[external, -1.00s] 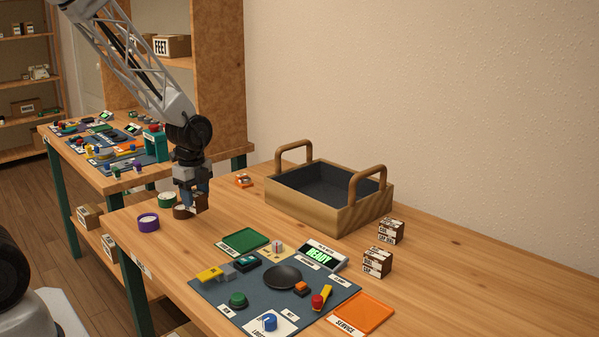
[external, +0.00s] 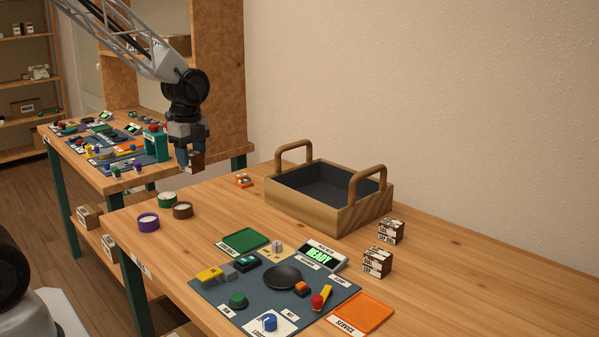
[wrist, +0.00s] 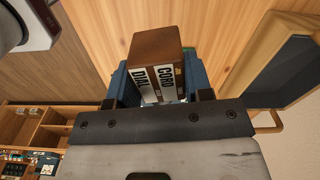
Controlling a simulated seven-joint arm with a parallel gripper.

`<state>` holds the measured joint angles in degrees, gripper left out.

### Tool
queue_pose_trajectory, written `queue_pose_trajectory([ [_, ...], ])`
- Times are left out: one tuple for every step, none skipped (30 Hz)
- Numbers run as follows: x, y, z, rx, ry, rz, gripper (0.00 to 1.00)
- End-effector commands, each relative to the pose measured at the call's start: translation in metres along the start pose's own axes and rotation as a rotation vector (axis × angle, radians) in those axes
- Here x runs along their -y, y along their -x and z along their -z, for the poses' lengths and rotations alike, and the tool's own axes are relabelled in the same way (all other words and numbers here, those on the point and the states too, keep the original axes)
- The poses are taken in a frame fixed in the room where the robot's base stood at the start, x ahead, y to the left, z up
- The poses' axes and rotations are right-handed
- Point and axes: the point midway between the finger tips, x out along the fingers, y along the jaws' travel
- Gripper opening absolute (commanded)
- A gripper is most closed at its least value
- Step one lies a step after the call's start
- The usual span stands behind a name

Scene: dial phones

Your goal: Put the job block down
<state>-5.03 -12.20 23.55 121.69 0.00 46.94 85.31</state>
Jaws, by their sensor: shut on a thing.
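My gripper (external: 191,162) is shut on a brown job block (external: 195,163) and holds it in the air above the far left part of the table. In the wrist view the block (wrist: 155,50) sits between the blue fingers of my gripper (wrist: 155,85). Its white labels read "DIAL" and "CORD". Two similar labelled blocks, one nearer (external: 377,262) and one farther (external: 391,231), stand on the table to the right of the wooden tray. A green tray (external: 245,240) and an orange tray (external: 364,312) marked "SERVICE" lie by the blue-grey work mat (external: 215,297).
A wooden tray with handles (external: 310,212) stands at the back. The display (external: 320,256) reads "READY". The right side is clear.

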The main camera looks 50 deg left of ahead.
Motion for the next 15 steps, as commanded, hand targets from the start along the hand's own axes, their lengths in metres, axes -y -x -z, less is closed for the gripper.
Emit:
queue_pose_trajectory([
  [0.000,0.007,0.000,0.000,0.000,0.001,0.22],
  [0.004,0.005,0.002,0.000,-0.002,-0.002,0.22],
  [0.008,0.005,0.003,0.000,-0.003,-0.001,0.22],
  [0.010,0.006,0.004,0.000,-0.004,-0.001,0.22],
  [0.013,0.006,0.005,0.000,-0.005,-0.001,0.22],
  [0.016,0.006,0.006,0.000,-0.007,-0.001,0.22],
  [0.019,0.007,0.007,0.000,-0.008,-0.001,0.22],
  [0.022,0.007,0.009,0.000,-0.009,-0.001,0.22],
  [0.026,0.008,0.010,0.000,-0.011,0.000,0.22],
  [0.029,0.009,0.011,0.000,-0.012,0.000,0.22],
  [0.032,0.009,0.013,0.000,-0.014,0.000,0.22],
  [0.036,0.010,0.015,0.000,-0.015,0.000,0.22],
  [0.039,0.010,0.016,0.000,-0.017,0.000,0.22],
  [0.043,0.011,0.018,0.000,-0.019,0.000,0.22],
  [0.048,0.011,0.020,0.000,-0.021,-0.001,0.22],
])
